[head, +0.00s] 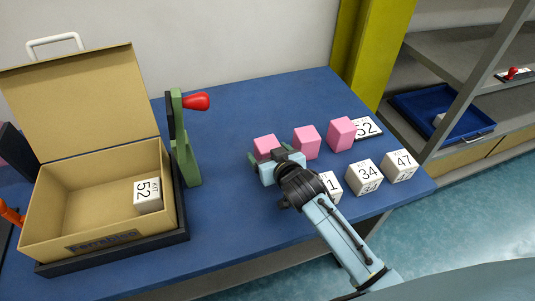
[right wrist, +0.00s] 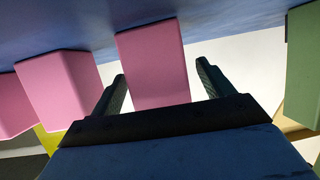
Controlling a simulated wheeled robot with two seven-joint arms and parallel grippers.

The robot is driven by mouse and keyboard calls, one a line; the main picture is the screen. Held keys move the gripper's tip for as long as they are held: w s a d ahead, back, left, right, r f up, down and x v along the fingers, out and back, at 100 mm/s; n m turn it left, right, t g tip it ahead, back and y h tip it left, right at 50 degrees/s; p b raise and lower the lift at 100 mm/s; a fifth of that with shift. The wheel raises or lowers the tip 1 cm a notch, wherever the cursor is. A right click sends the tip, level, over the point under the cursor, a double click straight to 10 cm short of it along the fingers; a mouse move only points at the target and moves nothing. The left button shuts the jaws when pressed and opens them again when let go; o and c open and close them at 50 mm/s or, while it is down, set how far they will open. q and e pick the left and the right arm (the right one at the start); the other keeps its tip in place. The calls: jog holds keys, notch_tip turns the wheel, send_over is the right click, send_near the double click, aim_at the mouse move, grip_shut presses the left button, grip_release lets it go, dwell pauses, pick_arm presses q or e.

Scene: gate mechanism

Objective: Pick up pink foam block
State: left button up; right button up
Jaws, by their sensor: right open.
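Three pink foam blocks stand in a row on the blue table: the left one (head: 265,144), the middle one (head: 306,142) and the right one (head: 341,133). My right gripper (head: 270,158) is at the left block and partly covers it in the head view. In the right wrist view the open fingers of my right gripper (right wrist: 161,71) stand on either side of a pink block (right wrist: 152,62), with gaps showing. Whether the fingers touch it cannot be told. Two more pink blocks (right wrist: 60,88) show at the left there. My left gripper is not in view.
An open cardboard box (head: 95,190) holds a white KIT 52 cube (head: 148,195). A green post (head: 186,150) with a red knob (head: 196,101) stands beside it. White numbered cubes (head: 364,177) sit at the table's right front. The table is clear between post and blocks.

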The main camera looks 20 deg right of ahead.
jog(key=shift+x, duration=0.75)
jog(key=c, duration=1)
jog(key=shift+c, duration=0.2)
